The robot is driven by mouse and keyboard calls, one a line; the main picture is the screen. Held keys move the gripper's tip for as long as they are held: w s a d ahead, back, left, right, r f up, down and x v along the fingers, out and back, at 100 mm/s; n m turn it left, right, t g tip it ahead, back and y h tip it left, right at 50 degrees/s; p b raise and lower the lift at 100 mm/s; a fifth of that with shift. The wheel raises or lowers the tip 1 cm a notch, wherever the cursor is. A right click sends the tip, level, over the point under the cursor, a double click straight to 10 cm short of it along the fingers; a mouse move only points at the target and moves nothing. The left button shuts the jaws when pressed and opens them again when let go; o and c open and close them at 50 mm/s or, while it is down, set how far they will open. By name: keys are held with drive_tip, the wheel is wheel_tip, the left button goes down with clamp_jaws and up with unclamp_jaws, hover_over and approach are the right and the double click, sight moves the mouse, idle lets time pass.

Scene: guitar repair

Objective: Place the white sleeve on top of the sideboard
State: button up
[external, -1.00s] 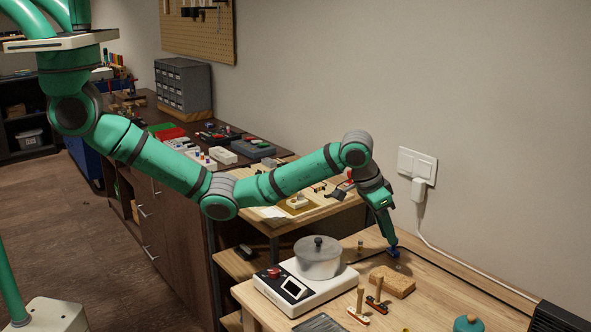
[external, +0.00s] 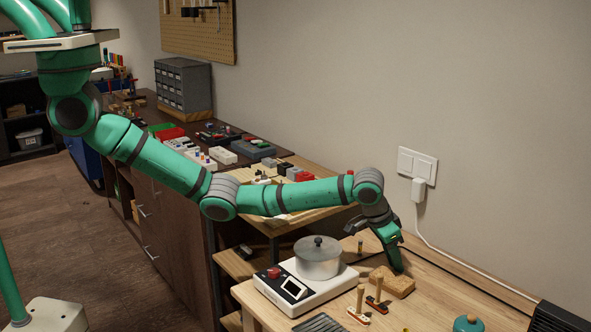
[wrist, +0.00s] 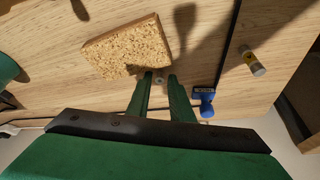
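A small pale, ring-like piece (wrist: 160,79), perhaps the white sleeve, lies on the light wooden bench between the fingertips of my gripper (wrist: 161,76) in the wrist view. The fingers are apart, one on each side of it; whether they touch it is unclear. In the external view my gripper (external: 399,268) points down at the bench beside the cork block (external: 392,283), and the piece is hidden. The sideboard (external: 172,222) is the dark cabinet with drawers at the left; tools and boxes cover much of its top.
The cork block (wrist: 127,47) is close to the fingertips. A blue-handled stamp (wrist: 204,101) and a small cylinder (wrist: 252,60) are also near. A white device with a lidded pot (external: 318,258) stands left of my gripper. Wooden-handled tools (external: 377,293) stand in front.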

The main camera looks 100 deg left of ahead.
drive_tip(key=shift+w+f, duration=0.1)
drive_tip(key=shift+f, duration=0.25)
drive_tip(key=shift+c, duration=0.3)
clamp_jaws()
drive_tip(key=shift+r, duration=0.1)
